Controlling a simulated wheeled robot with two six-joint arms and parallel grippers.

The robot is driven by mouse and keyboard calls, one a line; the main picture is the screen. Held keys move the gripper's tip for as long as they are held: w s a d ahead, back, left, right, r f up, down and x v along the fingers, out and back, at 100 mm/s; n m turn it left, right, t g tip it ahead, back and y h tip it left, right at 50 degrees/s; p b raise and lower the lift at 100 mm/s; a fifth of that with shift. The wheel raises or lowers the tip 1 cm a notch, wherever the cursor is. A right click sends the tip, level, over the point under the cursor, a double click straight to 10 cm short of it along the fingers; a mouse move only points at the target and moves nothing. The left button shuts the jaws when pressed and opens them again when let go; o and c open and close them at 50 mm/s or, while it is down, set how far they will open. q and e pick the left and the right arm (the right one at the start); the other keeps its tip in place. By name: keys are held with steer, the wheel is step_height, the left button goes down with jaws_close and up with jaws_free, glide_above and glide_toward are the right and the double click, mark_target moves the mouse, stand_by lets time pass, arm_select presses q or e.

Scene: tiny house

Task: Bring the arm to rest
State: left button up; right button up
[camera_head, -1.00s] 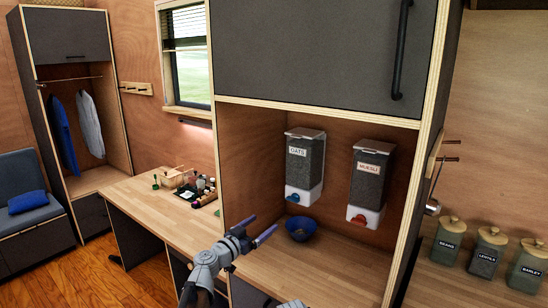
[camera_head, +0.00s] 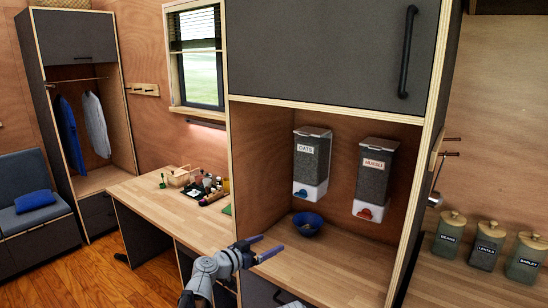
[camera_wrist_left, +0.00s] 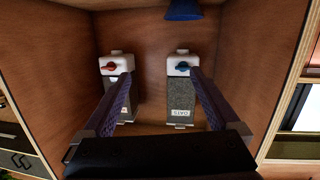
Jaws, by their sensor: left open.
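My left gripper (camera_head: 272,243) is in front of the cabinet niche, near the front edge of its wooden shelf (camera_head: 340,262). Its two fingers are apart with nothing between them. In the left wrist view, which is upside down, the open fingers (camera_wrist_left: 160,76) point toward the niche, with the two dispensers beyond. A blue bowl (camera_head: 307,223) sits on the shelf beyond the fingertips, apart from them; it also shows at the top of the wrist view (camera_wrist_left: 183,10). My right gripper is not seen.
An oats dispenser (camera_head: 312,160) and a muesli dispenser (camera_head: 376,176) hang on the niche's back wall. A dark cabinet door (camera_head: 330,55) is above. A desk (camera_head: 165,215) with small items is at left. Several jars (camera_head: 487,245) stand on the right counter.

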arm_select(q)
steer(key=s+a+f+n+g+y, duration=0.2)
steer(key=s+a+f+g+y, duration=0.15)
steer(key=s+f, duration=0.45)
steer(key=s+a+f+n+g+y, duration=0.25)
steer(key=s+f+g, duration=0.25)
steer(key=s+f, duration=0.35)
steer(key=s+a+f+n+g+y, duration=0.25)
steer(key=s+a+y, duration=0.25)
steer(key=s+a, duration=0.35)
steer(key=s+d+m+g+y, duration=0.1)
steer(key=s+d+m, duration=0.2)
steer(key=d, duration=0.8)
steer(key=shift+s+r, duration=0.45)
steer(key=shift+s, duration=0.35)
